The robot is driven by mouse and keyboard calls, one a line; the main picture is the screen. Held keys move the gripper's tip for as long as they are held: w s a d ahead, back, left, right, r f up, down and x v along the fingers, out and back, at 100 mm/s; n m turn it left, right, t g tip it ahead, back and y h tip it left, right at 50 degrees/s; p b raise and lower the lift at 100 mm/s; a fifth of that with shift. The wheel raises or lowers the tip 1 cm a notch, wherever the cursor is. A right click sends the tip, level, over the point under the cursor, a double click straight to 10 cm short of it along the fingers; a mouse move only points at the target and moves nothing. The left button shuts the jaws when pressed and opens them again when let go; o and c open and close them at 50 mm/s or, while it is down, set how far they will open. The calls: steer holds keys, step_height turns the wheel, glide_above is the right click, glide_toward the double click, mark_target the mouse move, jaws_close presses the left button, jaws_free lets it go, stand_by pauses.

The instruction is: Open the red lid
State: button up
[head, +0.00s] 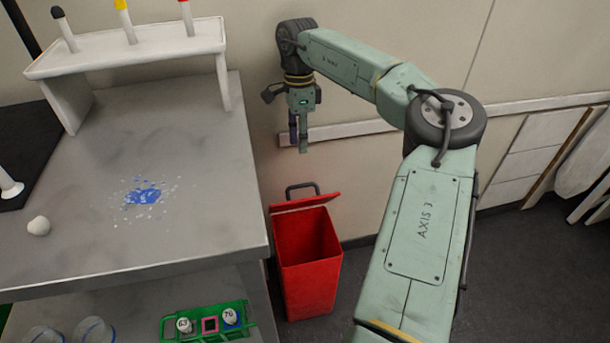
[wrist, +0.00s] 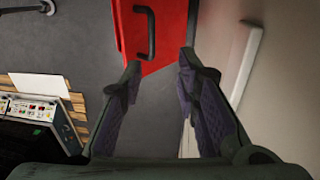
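The red bin (head: 308,270) stands on the floor to the right of the grey bench, and the dark inside of its mouth shows. Its red lid (head: 304,203) is raised and tilted at the bin's back edge, seen nearly edge-on. A black handle (head: 302,187) stands up from the lid. In the wrist view the red lid (wrist: 178,28) and its black handle (wrist: 145,32) lie beyond the fingertips. My gripper (head: 298,147) hangs above the lid, apart from it. The wrist view shows my gripper's fingers (wrist: 160,63) spread, with nothing between them.
The grey bench (head: 190,190) on the left holds a white rack (head: 130,48), a blue spill (head: 143,195) and a white ball (head: 38,226). A green tube rack (head: 206,321) sits on the lower shelf. The wall (head: 350,190) is close behind the bin.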

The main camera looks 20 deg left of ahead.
mark_target(309, 184)
steer(key=shift+t+y, duration=0.4)
steer(key=shift+t, duration=0.3)
steer(key=d+f+b, duration=0.1)
steer(key=f+b, duration=0.1)
steer(key=f, duration=0.1)
steer(key=s+d+f+b, duration=0.1)
steer(key=f+b, duration=0.2)
steer(key=f, duration=0.1)
steer(key=s+d+f+b, duration=0.1)
steer(key=f+b, duration=0.2)
steer(key=f, duration=0.1)
steer(key=shift+c, duration=0.5)
jaws_close()
